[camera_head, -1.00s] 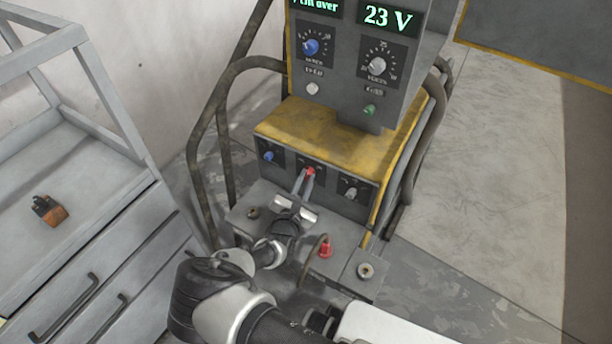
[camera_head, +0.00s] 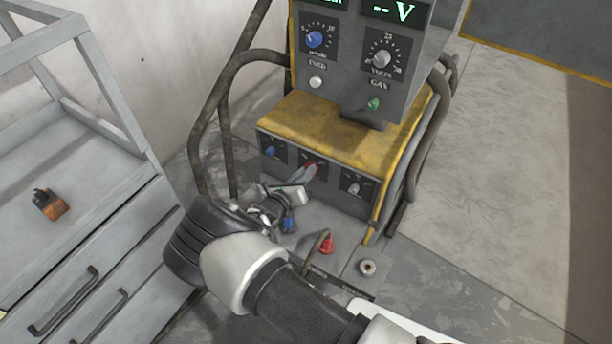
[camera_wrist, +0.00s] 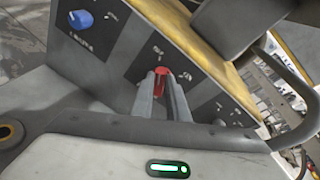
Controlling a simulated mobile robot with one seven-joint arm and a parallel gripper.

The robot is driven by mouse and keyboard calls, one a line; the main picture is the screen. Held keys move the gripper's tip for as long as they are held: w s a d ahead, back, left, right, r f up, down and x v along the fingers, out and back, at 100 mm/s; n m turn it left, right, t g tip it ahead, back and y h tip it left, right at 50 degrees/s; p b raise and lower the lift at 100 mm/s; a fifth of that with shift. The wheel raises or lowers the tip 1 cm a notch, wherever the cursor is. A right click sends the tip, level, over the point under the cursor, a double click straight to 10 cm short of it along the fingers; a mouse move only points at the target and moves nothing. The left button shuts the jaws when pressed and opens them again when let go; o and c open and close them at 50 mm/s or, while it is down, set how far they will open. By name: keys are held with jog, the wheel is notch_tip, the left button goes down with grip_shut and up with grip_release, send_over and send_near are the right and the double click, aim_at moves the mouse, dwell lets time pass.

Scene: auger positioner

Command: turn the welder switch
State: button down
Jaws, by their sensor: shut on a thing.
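The welder (camera_head: 345,132) stands in the middle of the head view, grey with a yellow top ledge. Its red switch (camera_wrist: 161,80) is on the lower front panel, between a blue knob and a grey knob. My gripper (camera_head: 310,168) is shut on the red switch, with one finger on each side of it in the wrist view. The fingers cover part of the switch in the head view. The upper display (camera_head: 395,11) reads "-- V".
A blue knob (camera_head: 270,151) and a grey knob (camera_head: 354,187) flank the switch closely. A red connector (camera_head: 326,245) and a blue connector (camera_head: 288,223) sit below the panel. A grey drawer cabinet (camera_head: 125,225) stands left with a small orange-black object (camera_head: 48,204) on it.

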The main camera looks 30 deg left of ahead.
jog(key=shift+a+f+n+h+b, duration=0.15)
jog(key=shift+n+h+b, duration=0.5)
jog(key=shift+n, duration=0.55)
jog(key=c, duration=1.7)
grip_release()
jog(key=p+v, duration=0.1)
jog(key=v, duration=0.7)
jog(key=p+v, duration=0.1)
jog(key=v, duration=0.8)
jog(key=shift+s+r+p, duration=0.15)
jog(key=shift+r+p, duration=0.15)
jog(key=shift+p, duration=0.05)
